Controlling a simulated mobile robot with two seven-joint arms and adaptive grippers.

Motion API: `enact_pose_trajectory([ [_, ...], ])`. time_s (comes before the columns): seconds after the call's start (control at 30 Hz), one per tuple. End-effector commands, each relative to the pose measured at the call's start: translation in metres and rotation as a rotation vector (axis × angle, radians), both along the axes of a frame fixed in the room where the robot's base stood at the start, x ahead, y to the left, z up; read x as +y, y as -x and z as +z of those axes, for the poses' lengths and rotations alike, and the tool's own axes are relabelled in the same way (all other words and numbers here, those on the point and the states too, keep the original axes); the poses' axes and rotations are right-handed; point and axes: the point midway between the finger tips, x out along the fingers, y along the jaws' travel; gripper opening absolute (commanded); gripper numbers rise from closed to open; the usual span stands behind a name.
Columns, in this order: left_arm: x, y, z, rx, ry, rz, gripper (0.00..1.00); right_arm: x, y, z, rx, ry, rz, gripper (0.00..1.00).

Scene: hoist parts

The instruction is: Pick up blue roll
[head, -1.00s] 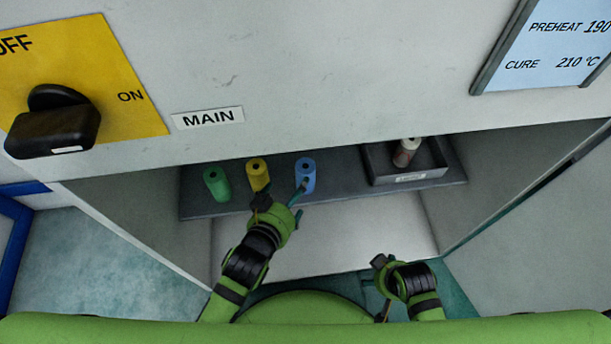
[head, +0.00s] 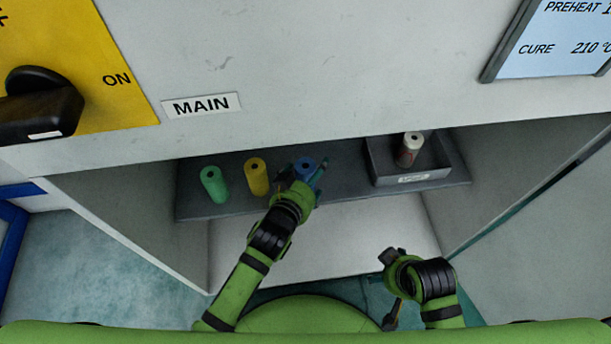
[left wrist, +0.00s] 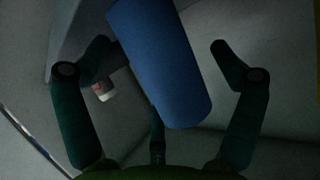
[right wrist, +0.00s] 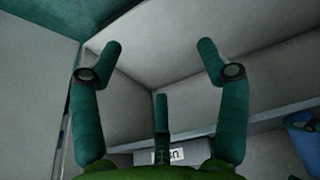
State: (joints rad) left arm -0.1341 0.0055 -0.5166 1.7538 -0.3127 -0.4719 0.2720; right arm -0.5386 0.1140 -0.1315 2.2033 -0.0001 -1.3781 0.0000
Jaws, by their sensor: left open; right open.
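The blue roll (head: 304,165) stands on the dark shelf, to the right of the yellow roll, partly hidden by my left gripper in the head view. My left gripper (head: 302,180) is open at the blue roll. In the left wrist view the blue roll (left wrist: 165,65) lies between the spread fingers of the left gripper (left wrist: 165,60), with gaps visible on both sides. My right gripper (head: 388,257) is low in front of the shelf, away from the rolls. In the right wrist view the right gripper (right wrist: 160,55) is open and empty.
A green roll (head: 214,184) and a yellow roll (head: 256,177) stand left of the blue one. A grey tray (head: 440,174) holding a white and brown cylinder (head: 409,149) is at right. The shelf (head: 345,185) is clear between blue roll and tray. The cabinet's front panel (head: 330,80) overhangs.

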Motion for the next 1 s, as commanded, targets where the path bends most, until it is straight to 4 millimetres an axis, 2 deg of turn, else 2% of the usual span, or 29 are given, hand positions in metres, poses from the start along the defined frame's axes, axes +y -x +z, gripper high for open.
enact_pose_trajectory([
  [0.03,0.000,0.000,0.000,0.000,0.000,0.000,0.93,0.000,0.000,0.000,0.000,0.000,0.000,0.75],
  [0.07,0.000,0.000,0.000,0.000,0.000,0.000,0.85,0.000,0.000,0.000,0.000,0.000,0.000,0.75],
  [0.1,0.000,0.000,0.000,0.000,0.000,0.000,0.69,0.000,0.000,0.000,0.000,0.000,0.000,0.75],
  [0.17,0.000,0.000,0.000,0.000,0.000,0.000,0.45,0.000,0.000,0.000,0.000,0.000,0.000,0.75],
  [0.2,0.000,0.000,0.000,0.000,0.000,0.000,0.30,0.000,0.000,0.000,0.000,0.000,0.000,0.75],
  [0.73,0.001,-0.001,0.003,0.000,0.000,0.001,0.29,0.000,-0.001,0.001,-0.006,-0.001,0.000,0.75],
  [1.0,0.003,-0.004,0.016,-0.002,0.001,0.001,0.29,0.001,0.002,-0.035,0.026,0.001,0.005,0.75],
])
